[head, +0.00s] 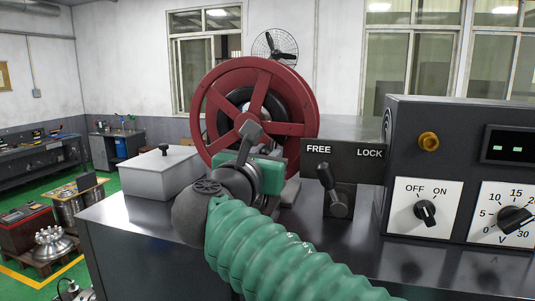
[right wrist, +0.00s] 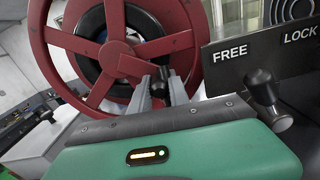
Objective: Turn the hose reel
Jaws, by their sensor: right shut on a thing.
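The red spoked hose reel (head: 290,128) with a dark hose wound inside stands on the bench; it also fills the top of the right wrist view (right wrist: 88,78). My right gripper (head: 250,132) is in front of the reel's lower middle, its green body and arm partly covering the reel and its base. In the right wrist view its grey fingers (right wrist: 160,92) are shut on a small black handle (right wrist: 161,78) at the reel's face. The lever (head: 326,176) under the FREE/LOCK plate (head: 345,152) leans toward FREE. My left gripper is not in view.
A dark control box (head: 458,112) with an OFF/ON knob (head: 425,212) and a voltage dial (head: 514,220) stands at right. A light grey box (head: 160,172) with a black knob is left of the reel. The metal bench top (head: 140,218) is bare at front left.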

